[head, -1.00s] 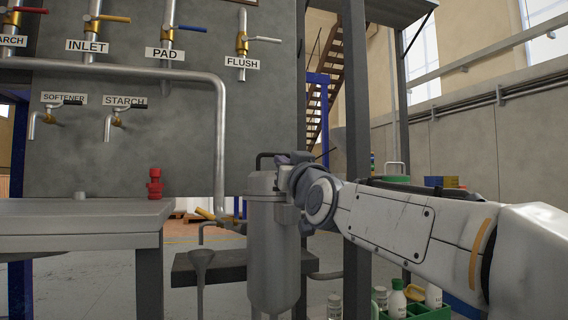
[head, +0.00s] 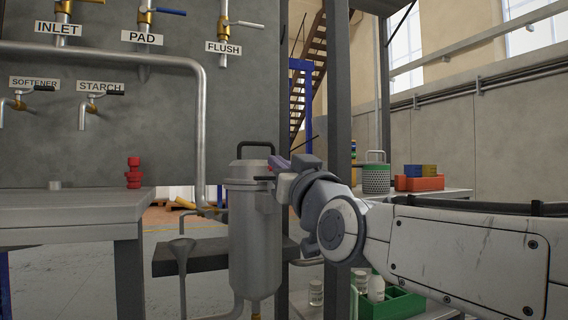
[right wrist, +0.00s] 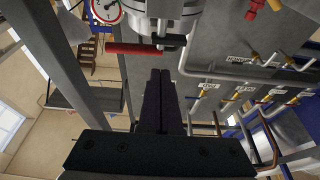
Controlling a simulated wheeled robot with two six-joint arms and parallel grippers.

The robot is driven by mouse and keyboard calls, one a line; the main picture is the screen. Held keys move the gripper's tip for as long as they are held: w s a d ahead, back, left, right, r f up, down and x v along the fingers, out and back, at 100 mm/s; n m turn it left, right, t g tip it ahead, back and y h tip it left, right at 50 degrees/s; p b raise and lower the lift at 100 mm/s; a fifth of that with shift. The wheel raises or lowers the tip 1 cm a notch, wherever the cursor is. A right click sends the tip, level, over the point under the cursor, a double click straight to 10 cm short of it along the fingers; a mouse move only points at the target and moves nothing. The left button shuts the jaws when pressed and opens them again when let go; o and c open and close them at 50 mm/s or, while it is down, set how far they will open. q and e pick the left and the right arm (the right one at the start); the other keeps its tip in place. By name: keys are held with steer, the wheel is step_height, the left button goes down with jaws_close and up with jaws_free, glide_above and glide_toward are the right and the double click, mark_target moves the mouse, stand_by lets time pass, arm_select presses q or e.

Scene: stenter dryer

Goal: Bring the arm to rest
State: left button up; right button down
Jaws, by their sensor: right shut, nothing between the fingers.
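My right arm (head: 450,245) reaches in from the right in the head view. Its gripper (head: 284,168) is beside the upper part of a grey metal canister (head: 255,240) with a dark handle on top. In the right wrist view the two black fingers of the right gripper (right wrist: 160,78) lie together, shut and empty. A red-handled lever (right wrist: 134,48) is just beyond the fingertips, on or near the metal body. I cannot tell whether the fingertips touch it. My left gripper is not in view.
A grey bench (head: 70,215) with a red fitting (head: 134,173) stands at the left. A panel carries labelled valves and a pipe (head: 200,130). A dark post (head: 338,80) stands behind my gripper. A green crate (head: 392,304) with bottles is below my arm.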

steer(key=s+a+f+n+g+h+p, duration=0.15)
steer(key=s+f+g+p, duration=0.4)
steer(key=f, duration=0.55)
steer(key=s+f+n+g+h+p, duration=0.15)
steer(key=s+f+g+p, duration=0.4)
steer(key=f, duration=0.55)
steer(key=s+d+f+g+h+p, duration=0.2)
steer(key=s+d+f+g, duration=0.2)
steer(key=s, duration=0.3)
steer(key=s+d+f+g+h+p, duration=0.2)
steer(key=s+d+f+g+p, duration=0.15)
steer(key=s, duration=0.45)
step_height(320, 180, up, 36)
steer(key=s+d+g+h+p, duration=0.1)
steer(key=s+d+p, duration=0.1)
steer(key=p, duration=3.5)
steer(key=shift+f+m, duration=0.15)
steer(key=shift+m, duration=0.25)
